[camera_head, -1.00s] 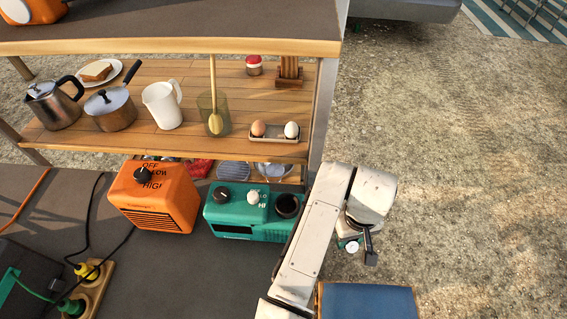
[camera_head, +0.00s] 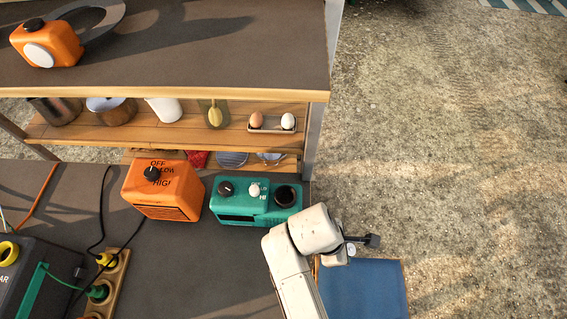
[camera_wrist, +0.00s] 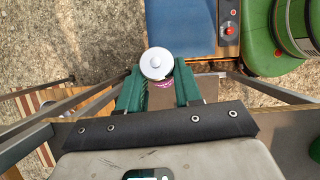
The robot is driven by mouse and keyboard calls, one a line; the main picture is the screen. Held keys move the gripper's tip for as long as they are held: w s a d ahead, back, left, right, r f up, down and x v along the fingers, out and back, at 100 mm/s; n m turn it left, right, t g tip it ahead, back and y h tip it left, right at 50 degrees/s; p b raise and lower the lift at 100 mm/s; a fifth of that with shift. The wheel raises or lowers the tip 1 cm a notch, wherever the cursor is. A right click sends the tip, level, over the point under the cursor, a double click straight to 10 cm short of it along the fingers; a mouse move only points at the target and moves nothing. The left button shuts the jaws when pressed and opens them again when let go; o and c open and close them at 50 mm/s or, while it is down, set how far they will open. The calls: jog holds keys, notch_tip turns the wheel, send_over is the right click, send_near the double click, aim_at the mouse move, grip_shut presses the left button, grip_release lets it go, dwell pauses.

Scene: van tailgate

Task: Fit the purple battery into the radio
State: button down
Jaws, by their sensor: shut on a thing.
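My gripper (camera_wrist: 160,92) has its green fingers shut on the purple battery (camera_wrist: 157,66). Its round white top faces the wrist camera, and a little purple shows just below. In the head view my gripper (camera_head: 369,241) is at the end of my white arm, right of and lower in the picture than the teal box. The teal box (camera_head: 238,209), likely the radio, stands on the dark surface. It has a dark knob, a small white knob and a round dark opening (camera_head: 286,195) on top, which looks empty. The battery is apart from the box.
An orange box (camera_head: 163,190) with a dial stands left of the teal box. A wooden shelf (camera_head: 190,138) with eggs and pots lies behind, under a dark upper top (camera_head: 200,45). A blue panel (camera_head: 362,290) is below my gripper. Cables and plugs lie left.

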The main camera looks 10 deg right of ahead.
jog(key=w+a+r+n+t+p, duration=0.4)
jog(key=w+a+r+n, duration=0.25)
jog(key=r, duration=0.35)
jog(key=w+a+r+n+t+p, duration=0.5)
jog(key=r+n, duration=0.3)
jog(key=r, duration=0.3)
jog(key=shift+m, duration=0.25)
jog(key=shift+w+a+f+b, duration=0.1)
jog(key=shift+a+f+b, duration=0.1)
jog(key=shift+f+b, duration=0.65)
jog(key=shift+w+a+f+b, duration=0.15)
jog(key=shift+f+b, duration=0.15)
jog(key=shift+f, duration=1)
jog(key=shift+s+a+f+b, duration=0.1)
jog(key=shift+a+f+b, duration=0.1)
jog(key=shift+f+b, duration=0.65)
jog(key=shift+y, duration=0.3)
notch_tip(320, 180, down, 4)
jog(key=b, duration=0.4)
jog(key=shift+f+b, duration=0.1)
jog(key=shift+b, duration=0.3)
jog(key=shift+f+p, duration=0.3)
jog(key=shift+f, duration=0.1)
jog(key=shift+f, duration=0.15)
